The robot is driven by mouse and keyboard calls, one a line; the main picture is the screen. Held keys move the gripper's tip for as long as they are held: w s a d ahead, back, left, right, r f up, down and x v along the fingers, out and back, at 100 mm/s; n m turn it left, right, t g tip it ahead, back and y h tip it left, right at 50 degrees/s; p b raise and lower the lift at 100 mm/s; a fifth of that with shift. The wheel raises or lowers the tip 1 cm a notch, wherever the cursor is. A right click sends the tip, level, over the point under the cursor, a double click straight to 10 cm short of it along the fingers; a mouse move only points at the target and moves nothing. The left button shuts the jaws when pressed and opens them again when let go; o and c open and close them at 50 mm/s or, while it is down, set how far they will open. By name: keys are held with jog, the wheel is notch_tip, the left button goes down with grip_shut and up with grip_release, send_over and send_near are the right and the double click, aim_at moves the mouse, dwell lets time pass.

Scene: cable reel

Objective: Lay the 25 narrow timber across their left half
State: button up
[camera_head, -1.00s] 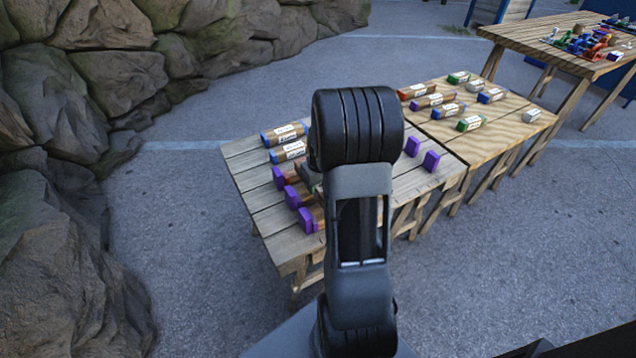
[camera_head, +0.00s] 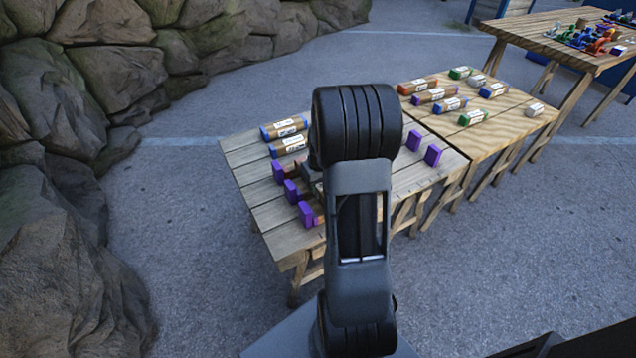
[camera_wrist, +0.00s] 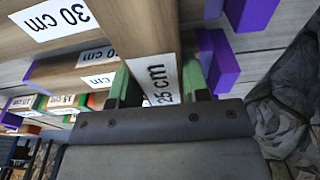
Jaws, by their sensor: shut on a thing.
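In the wrist view my gripper (camera_wrist: 158,92) is shut on a brown timber (camera_wrist: 148,38) with a white 25 cm label. Its green fingers press on both sides of it. Under and beside it lie purple-ended timbers, one labelled 30 cm (camera_wrist: 88,22); a purple end (camera_wrist: 222,62) shows right of the jaws. I cannot tell whether the held timber touches them. In the head view purple left ends (camera_head: 305,214) stand in a row on the near table, with purple right ends (camera_head: 432,155) beyond my arm. My arm hides their middles and most of the gripper.
Blue-ended timbers (camera_head: 287,145) lie at the near table's (camera_head: 243,158) back left. An adjoining table (camera_head: 510,125) carries several colour-ended timbers. A farther table (camera_head: 520,38) holds small coloured parts. A rock wall (camera_head: 100,75) stands left; pavement is open between.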

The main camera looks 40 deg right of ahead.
jog(key=shift+f, duration=0.3)
jog(key=o, duration=1.1)
jog(key=r, duration=0.4)
jog(key=s+r+p, duration=0.1)
jog(key=r, duration=0.4)
jog(key=r+p, duration=0.1)
jog(key=r, duration=0.3)
jog(key=shift+s+a+r, duration=0.1)
jog(key=shift+s+r, duration=0.25)
